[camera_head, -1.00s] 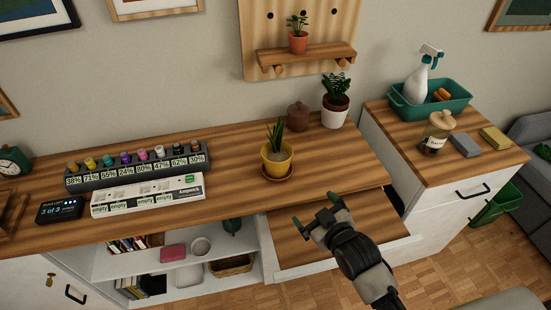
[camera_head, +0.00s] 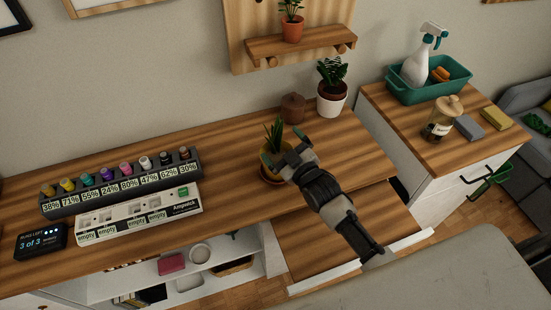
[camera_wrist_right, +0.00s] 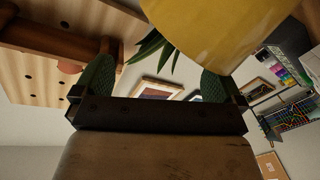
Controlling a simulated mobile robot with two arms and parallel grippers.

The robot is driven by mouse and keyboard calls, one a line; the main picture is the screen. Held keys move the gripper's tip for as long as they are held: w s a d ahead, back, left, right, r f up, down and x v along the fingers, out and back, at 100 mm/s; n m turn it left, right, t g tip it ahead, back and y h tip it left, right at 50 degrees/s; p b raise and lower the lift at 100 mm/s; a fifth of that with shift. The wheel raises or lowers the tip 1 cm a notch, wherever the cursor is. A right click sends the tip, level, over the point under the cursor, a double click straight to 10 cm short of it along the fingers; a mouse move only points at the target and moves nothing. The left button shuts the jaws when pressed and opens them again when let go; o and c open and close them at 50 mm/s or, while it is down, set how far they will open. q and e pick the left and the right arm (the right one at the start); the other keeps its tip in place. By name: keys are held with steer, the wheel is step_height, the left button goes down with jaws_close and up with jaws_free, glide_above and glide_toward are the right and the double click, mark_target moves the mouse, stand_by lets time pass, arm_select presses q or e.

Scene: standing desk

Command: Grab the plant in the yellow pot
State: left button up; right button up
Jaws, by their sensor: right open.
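The plant with long spiky green leaves (camera_head: 274,131) stands upright in the yellow pot (camera_head: 266,167) on a saucer on the desk. My right gripper (camera_head: 285,148) is open at the pot's right front side and hides part of it. In the right wrist view the yellow pot (camera_wrist_right: 215,28) is large and close at the upper right, overlapping the right finger side. The leaves (camera_wrist_right: 155,48) show behind the gap between the green finger pads. I cannot tell whether a finger touches the pot. My left gripper is not in view.
A brown lidded jar (camera_head: 293,108) and a white-potted plant (camera_head: 331,100) stand behind the yellow pot. A rack of small bottles (camera_head: 122,183) and a white label tray (camera_head: 140,213) lie to the left. The desk's right front is clear.

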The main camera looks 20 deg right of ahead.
mark_target(275, 137)
steer(key=shift+w+a, duration=0.15)
steer(key=shift+w, duration=0.6)
steer(key=x, duration=0.1)
steer(key=p+x, duration=0.1)
steer(key=x, duration=0.2)
steer(key=shift+w+a+r, duration=0.1)
steer(key=shift+w+r, duration=0.1)
steer(key=shift+r, duration=0.05)
steer(key=shift+w+a+f, duration=0.1)
steer(key=shift+w, duration=0.3)
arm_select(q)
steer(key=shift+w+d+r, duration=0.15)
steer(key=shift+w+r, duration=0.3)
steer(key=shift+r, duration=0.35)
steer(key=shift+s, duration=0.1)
